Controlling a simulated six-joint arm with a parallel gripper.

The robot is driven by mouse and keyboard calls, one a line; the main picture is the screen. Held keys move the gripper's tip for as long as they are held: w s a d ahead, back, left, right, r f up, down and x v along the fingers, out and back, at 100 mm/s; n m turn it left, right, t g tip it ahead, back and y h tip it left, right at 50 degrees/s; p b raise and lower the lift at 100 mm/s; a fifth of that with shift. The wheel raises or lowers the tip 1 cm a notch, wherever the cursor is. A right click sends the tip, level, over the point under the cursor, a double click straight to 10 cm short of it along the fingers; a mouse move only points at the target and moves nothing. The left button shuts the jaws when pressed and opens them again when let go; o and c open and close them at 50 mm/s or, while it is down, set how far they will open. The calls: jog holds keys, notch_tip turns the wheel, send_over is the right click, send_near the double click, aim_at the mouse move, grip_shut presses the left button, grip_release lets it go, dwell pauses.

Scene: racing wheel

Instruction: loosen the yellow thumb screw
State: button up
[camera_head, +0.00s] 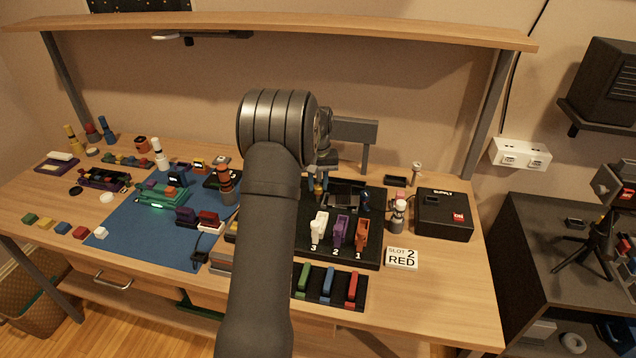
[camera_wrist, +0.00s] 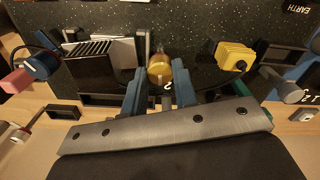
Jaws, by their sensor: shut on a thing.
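The yellow thumb screw (camera_wrist: 159,68) shows as a round yellow-brown knob at the top middle of the wrist view. My gripper (camera_wrist: 158,80) is shut on it, with one blue-grey finger on each side of the knob. In the head view my gripper (camera_head: 319,183) points down at the back of the black board (camera_head: 345,256), and a small yellowish bit of the screw (camera_head: 318,188) shows below it. My arm hides part of the board's left side. Any turn of the screw cannot be told.
Near the gripper in the wrist view are a black finned block (camera_wrist: 88,66) and a yellow block (camera_wrist: 234,57). White, purple and orange levers (camera_head: 341,231) stand on the board's front. A sign (camera_head: 401,258) reads "SLOT 2 RED". A black box (camera_head: 444,214) stands right; a shelf (camera_head: 300,32) runs above.

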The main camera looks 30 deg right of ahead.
aim_at(318, 186)
jog(key=n, duration=0.4)
jog(key=shift+n, duration=0.3)
dwell(0.3)
jog(key=o, duration=1)
jog(key=shift+r, duration=0.1)
notch_tip(318, 186, up, 17)
jog(key=shift+r, duration=0.15)
